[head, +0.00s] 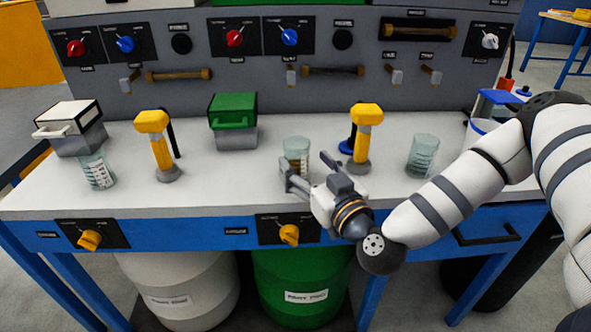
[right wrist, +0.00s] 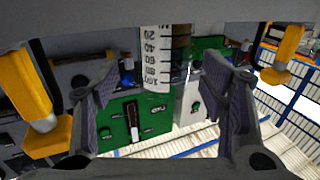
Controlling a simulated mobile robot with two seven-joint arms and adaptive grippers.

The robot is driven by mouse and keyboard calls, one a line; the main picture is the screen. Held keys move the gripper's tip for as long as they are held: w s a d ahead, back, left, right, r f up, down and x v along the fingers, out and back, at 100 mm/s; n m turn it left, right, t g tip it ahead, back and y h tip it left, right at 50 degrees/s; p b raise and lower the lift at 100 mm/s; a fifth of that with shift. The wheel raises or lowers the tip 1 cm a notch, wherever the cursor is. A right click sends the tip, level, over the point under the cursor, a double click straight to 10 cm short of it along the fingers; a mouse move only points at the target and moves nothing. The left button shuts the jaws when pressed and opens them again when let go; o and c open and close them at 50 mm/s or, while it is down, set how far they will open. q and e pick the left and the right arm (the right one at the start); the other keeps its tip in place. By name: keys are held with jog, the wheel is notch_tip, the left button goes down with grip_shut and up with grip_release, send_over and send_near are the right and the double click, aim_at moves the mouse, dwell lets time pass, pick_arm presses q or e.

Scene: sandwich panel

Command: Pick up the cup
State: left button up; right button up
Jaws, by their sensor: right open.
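Three clear graduated cups stand on the white bench top in the head view: a left cup (head: 98,173), a middle cup (head: 296,150) and a right cup (head: 422,155). My right gripper (head: 306,168) is open just in front of the middle cup, with its fingers spread towards it. The gripper partly hides the cup's lower part. In the right wrist view the cup (right wrist: 154,62) with its printed scale shows between the two open fingers of the gripper (right wrist: 160,82). I cannot tell whether a finger touches it. My left gripper is not in view.
Yellow-topped dispensers stand on the bench, one (head: 361,140) just right of the middle cup and one (head: 156,145) further left. A green-lidded box (head: 233,120) and a white-lidded box (head: 70,127) stand behind. The control panel (head: 250,80) rises at the back.

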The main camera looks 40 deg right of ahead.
aim_at(302, 163)
jog(key=w, duration=0.4)
jog(key=shift+w+d+f, duration=0.1)
jog(key=shift+f, duration=0.05)
jog(key=c, duration=1.3)
